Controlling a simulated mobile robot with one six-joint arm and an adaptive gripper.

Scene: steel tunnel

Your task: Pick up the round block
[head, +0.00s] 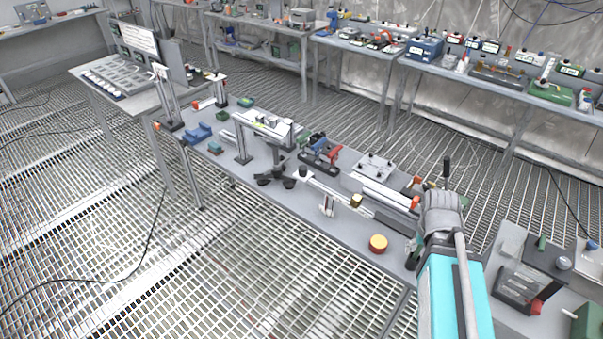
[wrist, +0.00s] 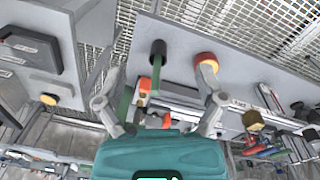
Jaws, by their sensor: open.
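The round block (head: 378,243), a short cylinder with a yellow top and a red-orange side, sits on the grey bench (head: 335,235) near its front edge. In the head view my gripper (head: 416,250) is to its right, its fingers mostly hidden by my arm. In the wrist view my gripper (wrist: 155,88) is open with nothing held. There the round block (wrist: 205,57) shows just beyond the tip of the right finger, partly covered by it. It is not between the fingers, and I cannot tell whether they touch.
A small gold-brown block (head: 356,200) and a long metal rail (head: 335,190) lie behind the round block. A black-handled lever (head: 446,170) stands beside my arm. A dark box (head: 530,275) is at the right. Bare bench lies left of the round block.

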